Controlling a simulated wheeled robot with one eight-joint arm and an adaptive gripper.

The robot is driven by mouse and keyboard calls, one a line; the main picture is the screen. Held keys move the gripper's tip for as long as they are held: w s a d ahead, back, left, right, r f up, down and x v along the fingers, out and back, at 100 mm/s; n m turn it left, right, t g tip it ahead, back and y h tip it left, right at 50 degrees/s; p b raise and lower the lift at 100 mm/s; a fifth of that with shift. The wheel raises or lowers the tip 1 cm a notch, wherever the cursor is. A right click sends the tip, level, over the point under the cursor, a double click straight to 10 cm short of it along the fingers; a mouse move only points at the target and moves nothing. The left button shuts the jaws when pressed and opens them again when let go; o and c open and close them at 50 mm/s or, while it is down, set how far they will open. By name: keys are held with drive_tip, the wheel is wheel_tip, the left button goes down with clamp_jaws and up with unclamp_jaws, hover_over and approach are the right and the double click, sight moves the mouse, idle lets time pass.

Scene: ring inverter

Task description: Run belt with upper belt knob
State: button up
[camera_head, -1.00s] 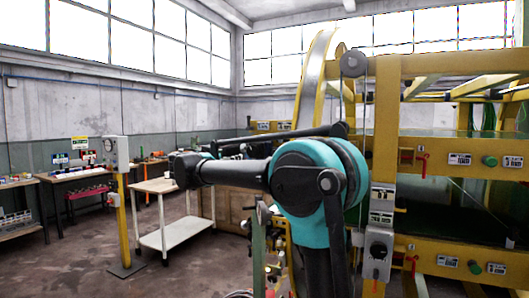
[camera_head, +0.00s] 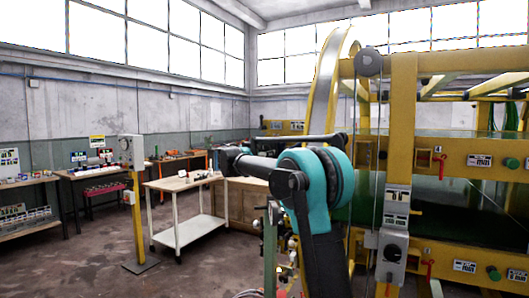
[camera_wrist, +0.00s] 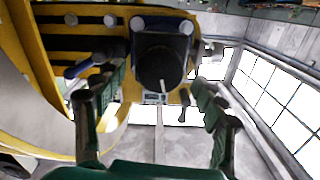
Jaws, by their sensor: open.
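In the wrist view a round black knob (camera_wrist: 160,68) with a white pointer line sits on a dark box, on a yellow panel (camera_wrist: 50,42) with black bars. My gripper (camera_wrist: 160,88) is open, with its fingers spread to the left and right of the knob's position in the picture. I cannot tell how far the knob lies in front of the fingertips, and no contact shows. In the head view my gripper cannot be made out. There, a grey box with a dark knob (camera_head: 392,252) is mounted on a yellow post of the machine.
The yellow machine (camera_head: 403,110) fills the right of the head view, with green buttons and red levers. A white cart (camera_head: 190,230), a yellow gauge post (camera_head: 138,215) and workbenches stand at the left. Open floor lies between them. Small levers (camera_wrist: 183,105) stick out near the knob.

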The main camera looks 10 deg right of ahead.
drive_tip(key=shift+x, duration=1.2)
drive_tip(key=shift+c, duration=0.6)
drive_tip(key=c, duration=1)
drive_tip(key=shift+c, duration=0.2)
drive_tip(key=shift+n, duration=0.4)
